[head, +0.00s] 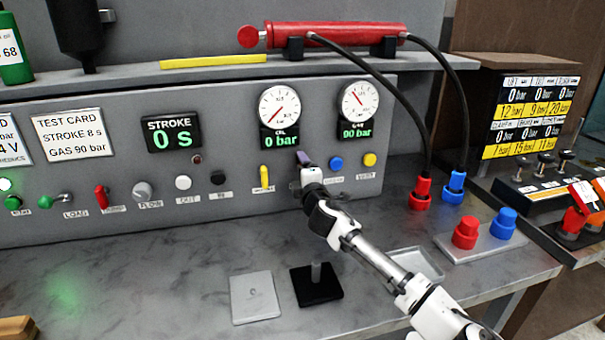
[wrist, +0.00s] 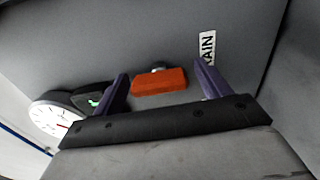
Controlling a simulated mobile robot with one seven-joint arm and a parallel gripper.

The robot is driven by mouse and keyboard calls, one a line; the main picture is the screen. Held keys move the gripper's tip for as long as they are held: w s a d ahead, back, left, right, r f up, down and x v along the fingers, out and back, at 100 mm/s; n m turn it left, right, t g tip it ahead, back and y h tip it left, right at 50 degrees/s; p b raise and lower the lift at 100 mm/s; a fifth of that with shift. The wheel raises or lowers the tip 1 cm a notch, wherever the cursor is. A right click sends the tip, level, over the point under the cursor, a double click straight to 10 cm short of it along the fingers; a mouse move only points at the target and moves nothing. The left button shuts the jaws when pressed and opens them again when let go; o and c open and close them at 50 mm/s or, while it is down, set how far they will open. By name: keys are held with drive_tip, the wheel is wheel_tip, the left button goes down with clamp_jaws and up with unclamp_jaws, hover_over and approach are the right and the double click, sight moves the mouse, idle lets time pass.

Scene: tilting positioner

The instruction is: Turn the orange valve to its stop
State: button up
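The orange valve handle (wrist: 160,81) shows in the wrist view as a short bar on a small stem on the grey panel. It lies between my gripper's two purple fingers, with a gap on each side. My gripper (wrist: 162,70) is open and empty, pointing at the panel. In the head view my gripper (head: 304,161) is at the panel, below and between the two gauges, and hides the valve. A white label ending in "AIN" (wrist: 208,48) sits beside the right finger in the wrist view.
A yellow lever (head: 264,177) is close left of my gripper, and a blue knob (head: 336,163) and yellow knob (head: 369,159) are to the right. The gauges (head: 280,107) are above. Black hoses (head: 392,88) run down to red and blue couplings on the bench.

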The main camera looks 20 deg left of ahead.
drive_tip(key=b+v, duration=0.4)
drive_tip(key=v, duration=1)
drive_tip(key=shift+r, duration=0.1)
